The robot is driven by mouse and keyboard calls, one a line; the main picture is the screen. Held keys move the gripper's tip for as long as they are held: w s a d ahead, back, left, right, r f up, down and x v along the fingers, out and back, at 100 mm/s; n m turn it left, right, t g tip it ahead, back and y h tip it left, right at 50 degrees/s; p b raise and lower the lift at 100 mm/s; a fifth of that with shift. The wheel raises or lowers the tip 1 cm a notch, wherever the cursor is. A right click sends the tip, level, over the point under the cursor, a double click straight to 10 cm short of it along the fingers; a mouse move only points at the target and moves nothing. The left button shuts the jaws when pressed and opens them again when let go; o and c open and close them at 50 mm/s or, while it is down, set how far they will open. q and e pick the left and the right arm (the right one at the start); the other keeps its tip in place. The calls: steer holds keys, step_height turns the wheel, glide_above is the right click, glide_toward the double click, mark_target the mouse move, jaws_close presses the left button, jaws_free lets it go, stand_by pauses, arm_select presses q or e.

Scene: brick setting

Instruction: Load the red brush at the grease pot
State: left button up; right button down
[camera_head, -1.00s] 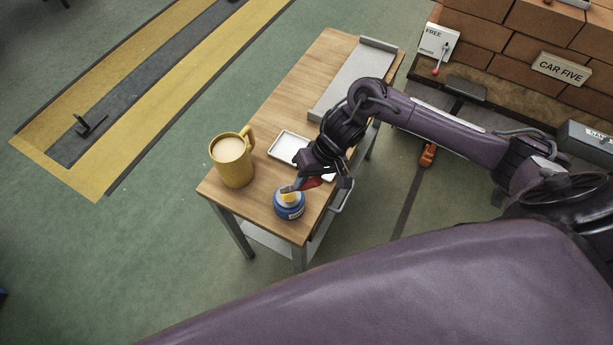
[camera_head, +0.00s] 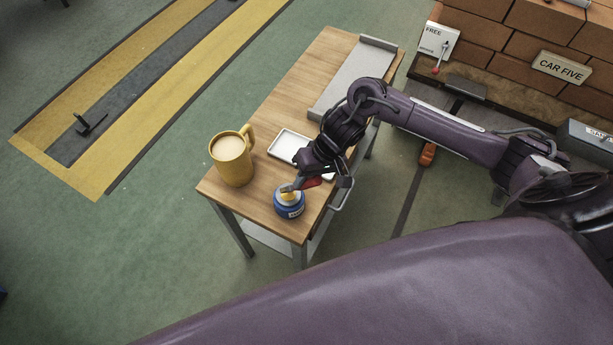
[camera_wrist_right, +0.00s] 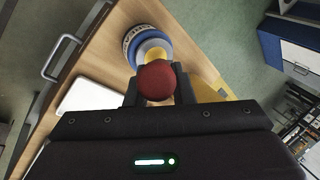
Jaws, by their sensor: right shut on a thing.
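The grease pot (camera_head: 289,208) is a blue round pot with a pale label, standing near the table's front corner. My right gripper (camera_head: 292,187) is just above it, shut on the red brush (camera_head: 313,182). In the right wrist view the brush's round red end (camera_wrist_right: 157,80) sits between the two fingers, with the pot (camera_wrist_right: 133,40) right beyond it. A yellow part shows at the pot's mouth. I cannot tell whether it is bristles or grease, nor how deep the brush tip reaches. My left gripper is not in view.
A yellow mug (camera_head: 232,162) with a pale drink stands left of the pot on the wooden table (camera_head: 315,85). A white tray (camera_head: 287,146) lies behind the pot, partly hidden by my right arm. A grey shelf strip (camera_head: 352,80) is at the back.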

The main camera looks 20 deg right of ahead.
steer(key=shift+f, duration=0.6)
stand_by(0.3)
steer(key=shift+r, duration=0.1)
stand_by(0.4)
step_height(320, 180, up, 3)
steer(key=shift+f+p, duration=0.2)
steer(key=shift+p, duration=0.75)
steer(key=shift+r, duration=2.15)
